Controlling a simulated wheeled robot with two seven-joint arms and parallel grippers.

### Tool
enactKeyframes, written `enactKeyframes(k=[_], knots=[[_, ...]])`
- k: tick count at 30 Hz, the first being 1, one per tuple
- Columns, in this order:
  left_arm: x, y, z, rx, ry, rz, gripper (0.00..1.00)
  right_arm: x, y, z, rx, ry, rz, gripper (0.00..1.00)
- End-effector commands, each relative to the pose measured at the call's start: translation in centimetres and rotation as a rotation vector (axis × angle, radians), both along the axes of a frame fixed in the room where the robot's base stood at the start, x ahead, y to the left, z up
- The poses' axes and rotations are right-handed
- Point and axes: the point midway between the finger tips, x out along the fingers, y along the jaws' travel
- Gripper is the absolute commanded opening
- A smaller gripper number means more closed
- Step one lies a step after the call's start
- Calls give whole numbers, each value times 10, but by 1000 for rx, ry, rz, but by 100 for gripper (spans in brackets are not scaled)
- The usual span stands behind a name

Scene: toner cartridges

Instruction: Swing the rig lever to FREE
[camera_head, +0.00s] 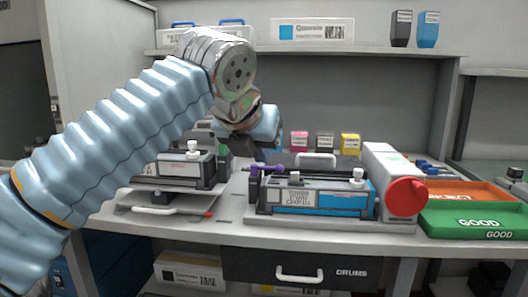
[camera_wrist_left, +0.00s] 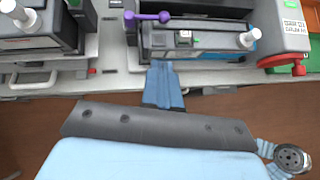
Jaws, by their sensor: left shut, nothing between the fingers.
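The rig (camera_head: 412,228) stands on the bench at centre right, with a black and blue toner cartridge (camera_head: 325,199) in it. A purple lever (camera_head: 254,170) with ball ends is at the rig's left end. In the left wrist view the lever (camera_wrist_left: 148,17) lies roughly crosswise at the cartridge's upper left. My left gripper (camera_wrist_left: 161,64) is shut and empty, in front of the rig and apart from the lever in that picture. In the head view the arm hides most of the gripper and its fingertips. I cannot read a FREE mark. My right gripper is not in view.
A second cartridge (camera_head: 190,168) sits on a stand at the left. A red knob (camera_head: 405,197) is at the rig's right end. Green (camera_head: 480,218) and orange (camera_head: 455,190) trays lie at the right. Small coloured boxes stand behind, under a shelf (camera_head: 330,50).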

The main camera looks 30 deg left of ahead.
Motion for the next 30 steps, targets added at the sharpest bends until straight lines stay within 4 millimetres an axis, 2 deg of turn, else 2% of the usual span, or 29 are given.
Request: enactKeyframes(k=[1,10,15,18,30], knots=[[8,1,-11,1,6,1,0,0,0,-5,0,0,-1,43],[53,6,-55,-1,4,1,0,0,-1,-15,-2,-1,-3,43],[78,9,-56,-2,3,1,0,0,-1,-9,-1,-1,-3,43],[86,10,-58,-2,2,1,0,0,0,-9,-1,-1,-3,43],[91,11,-60,-2,2,0,0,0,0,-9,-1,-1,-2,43]])
